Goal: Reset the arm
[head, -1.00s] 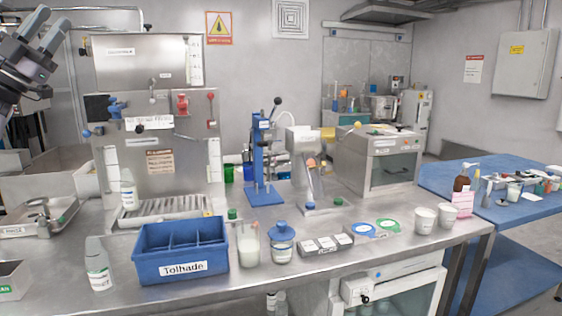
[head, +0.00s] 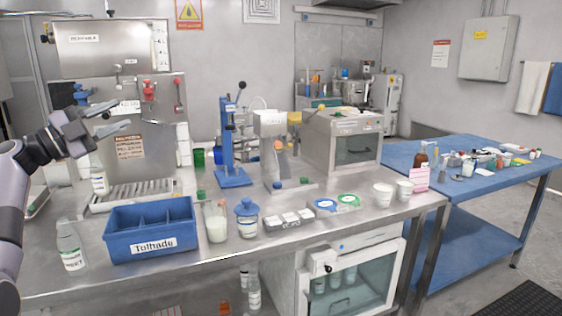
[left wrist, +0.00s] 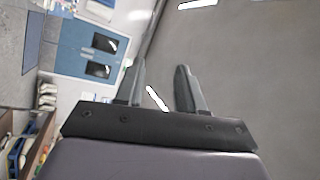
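My left gripper (head: 108,118) shows at the left of the head view, raised in front of the steel machine and above the bench, left of and above the blue divided bin. In the left wrist view my left gripper (left wrist: 158,85) has its two fingers apart with nothing between them. It touches nothing that I can see. My left arm comes in from the left edge. My right gripper is not in view.
The steel bench (head: 335,220) holds a blue bin (head: 190,218), a white bottle (head: 70,245), jars, a blue press (head: 228,150), a grinder (head: 272,145) and cups. A blue table (head: 480,185) stands at right. Air above the bench's front is clear.

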